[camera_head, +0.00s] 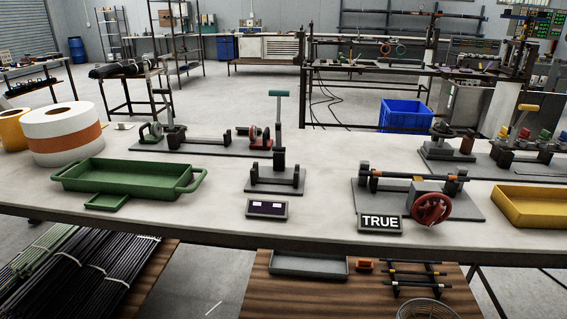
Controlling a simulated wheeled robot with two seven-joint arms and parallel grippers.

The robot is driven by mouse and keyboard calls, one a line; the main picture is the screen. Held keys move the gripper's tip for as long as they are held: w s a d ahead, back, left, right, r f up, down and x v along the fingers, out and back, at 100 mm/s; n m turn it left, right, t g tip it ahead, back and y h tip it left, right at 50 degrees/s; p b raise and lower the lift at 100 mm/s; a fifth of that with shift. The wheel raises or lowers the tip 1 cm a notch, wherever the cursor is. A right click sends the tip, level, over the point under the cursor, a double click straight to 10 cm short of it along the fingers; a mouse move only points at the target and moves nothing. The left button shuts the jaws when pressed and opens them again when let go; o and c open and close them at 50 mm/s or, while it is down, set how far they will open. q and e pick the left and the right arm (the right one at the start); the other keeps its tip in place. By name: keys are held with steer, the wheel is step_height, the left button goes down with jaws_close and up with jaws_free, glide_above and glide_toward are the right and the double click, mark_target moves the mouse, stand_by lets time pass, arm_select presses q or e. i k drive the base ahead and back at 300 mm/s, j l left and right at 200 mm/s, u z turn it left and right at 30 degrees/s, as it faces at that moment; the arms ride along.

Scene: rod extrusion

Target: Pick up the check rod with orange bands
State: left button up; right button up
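Several short dark rods lie across a small black rack (396,290) on the low wooden table at the bottom right. One rod (408,272) there seems to carry small orange and pale marks, but they are too small to tell apart clearly. Neither of my grippers is in view.
A grey tray (308,265) and small orange block (364,265) sit beside the rack, with a wire basket (428,308) in front. The white bench (330,225) above holds a green tray (120,180), fixtures, the TRUE sign (380,222) and a yellow tray (530,208).

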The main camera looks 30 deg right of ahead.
mark_target(450, 178)
steer(key=z, duration=1.75)
